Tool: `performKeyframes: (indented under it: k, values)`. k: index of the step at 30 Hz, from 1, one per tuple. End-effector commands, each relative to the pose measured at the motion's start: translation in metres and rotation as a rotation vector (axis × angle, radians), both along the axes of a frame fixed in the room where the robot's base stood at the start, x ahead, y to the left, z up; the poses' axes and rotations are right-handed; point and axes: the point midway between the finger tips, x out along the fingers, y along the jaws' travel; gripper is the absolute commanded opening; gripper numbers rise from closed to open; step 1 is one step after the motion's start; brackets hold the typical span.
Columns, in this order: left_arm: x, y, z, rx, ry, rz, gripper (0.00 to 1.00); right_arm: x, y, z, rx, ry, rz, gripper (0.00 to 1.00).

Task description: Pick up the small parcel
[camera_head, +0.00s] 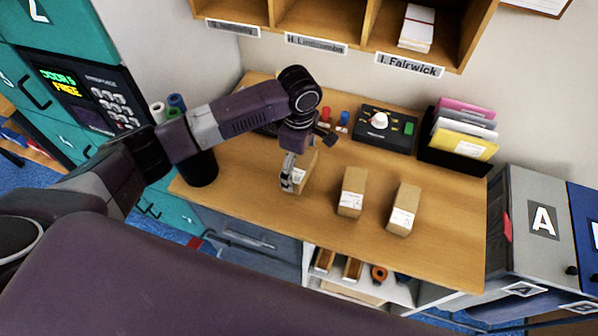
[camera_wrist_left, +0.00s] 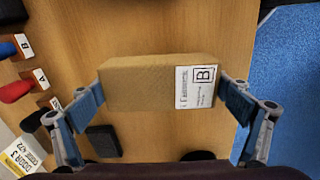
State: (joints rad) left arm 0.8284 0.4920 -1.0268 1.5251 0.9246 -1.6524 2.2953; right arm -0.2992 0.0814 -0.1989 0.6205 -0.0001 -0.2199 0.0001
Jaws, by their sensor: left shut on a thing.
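A brown cardboard parcel (camera_head: 308,172) is at the left end of a row of three on the wooden table. In the left wrist view this parcel (camera_wrist_left: 140,82) fills the middle, with a white label marked B at its right end. My left gripper (camera_head: 291,177) is shut on it. The wrist view shows the fingers (camera_wrist_left: 163,102) pressed against its two opposite ends. I cannot tell whether the parcel touches the table or is just above it. My arm and gripper hide part of it in the head view. My right gripper is not in view.
Two more labelled parcels stand to the right, a middle one (camera_head: 352,190) and a right one (camera_head: 403,209). Behind are a black control box (camera_head: 386,132) and a folder rack (camera_head: 458,155). A dark cup (camera_head: 200,168) stands at left. Cubbyholes (camera_head: 345,22) hang above.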

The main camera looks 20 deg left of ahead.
Motion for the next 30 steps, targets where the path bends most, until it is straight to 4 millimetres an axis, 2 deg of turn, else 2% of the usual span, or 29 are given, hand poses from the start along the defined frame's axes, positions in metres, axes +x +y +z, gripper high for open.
performKeyframes:
  k: [10,12,15,22,27,30]
  values:
    - [0.002,-0.001,0.1,-0.003,-0.008,-0.002,0.65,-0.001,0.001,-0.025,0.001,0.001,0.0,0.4]
    - [0.002,0.0,0.121,-0.001,-0.007,0.0,0.65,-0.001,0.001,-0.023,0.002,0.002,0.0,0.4]
    - [0.002,0.001,0.141,0.001,-0.006,-0.001,0.65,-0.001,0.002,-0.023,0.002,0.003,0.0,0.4]
    - [0.001,0.0,0.16,0.001,-0.002,0.0,0.65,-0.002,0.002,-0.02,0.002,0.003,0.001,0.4]
    - [-0.001,0.001,0.161,0.0,-0.002,-0.012,0.65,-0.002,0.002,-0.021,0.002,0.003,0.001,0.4]
    - [-0.005,0.003,0.156,-0.001,-0.007,-0.077,0.65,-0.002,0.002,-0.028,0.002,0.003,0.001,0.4]
